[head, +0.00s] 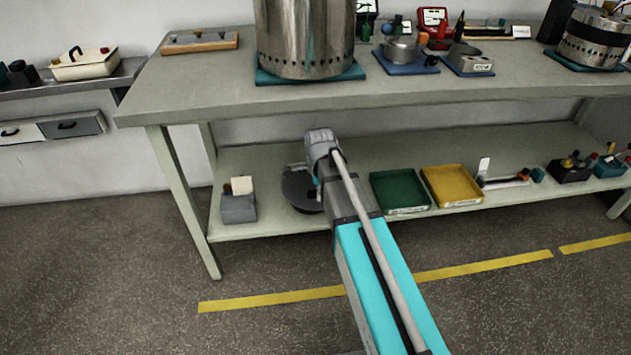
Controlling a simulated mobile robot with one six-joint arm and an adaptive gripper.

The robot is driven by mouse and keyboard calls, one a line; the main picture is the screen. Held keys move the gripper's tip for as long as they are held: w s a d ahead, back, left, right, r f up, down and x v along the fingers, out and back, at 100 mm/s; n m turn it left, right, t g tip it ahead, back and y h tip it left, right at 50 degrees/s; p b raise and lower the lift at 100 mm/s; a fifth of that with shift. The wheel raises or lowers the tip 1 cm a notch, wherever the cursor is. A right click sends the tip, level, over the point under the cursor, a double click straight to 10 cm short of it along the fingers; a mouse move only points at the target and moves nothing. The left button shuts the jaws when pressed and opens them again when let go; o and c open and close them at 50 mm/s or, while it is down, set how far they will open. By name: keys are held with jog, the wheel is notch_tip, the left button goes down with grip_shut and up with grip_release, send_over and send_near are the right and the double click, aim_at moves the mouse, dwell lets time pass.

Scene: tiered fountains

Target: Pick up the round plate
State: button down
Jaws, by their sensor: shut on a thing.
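The round plate (298,192) is a dark grey disc at the lower shelf of the workbench, left of the green tray. My arm reaches in from the bottom right and covers the plate's right side. My gripper (315,184) is mostly hidden behind my wrist and arm, at the plate's right part. It is shut on the plate. I cannot tell whether the plate touches the shelf or is just above it.
A grey box (238,207) stands left of the plate. A green tray (400,191) and a yellow tray (452,185) lie to the right. The bench top (205,72) is above, with a large metal cylinder (304,40) on it. A bench leg (182,200) stands at the left.

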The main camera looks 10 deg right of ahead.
aim_at(322, 208)
jog(key=shift+s+d+r+p, duration=0.1)
jog(key=shift+s+r+p, duration=0.2)
jog(key=shift+s, duration=0.45)
jog(key=shift+s+r+p, duration=0.2)
jog(key=shift+s+r, duration=0.2)
jog(key=shift+s, duration=0.4)
jog(key=shift+s+d+r+p, duration=0.1)
jog(key=shift+s+r+p, duration=0.2)
jog(key=shift+s, duration=0.45)
jog(key=shift+r, duration=0.1)
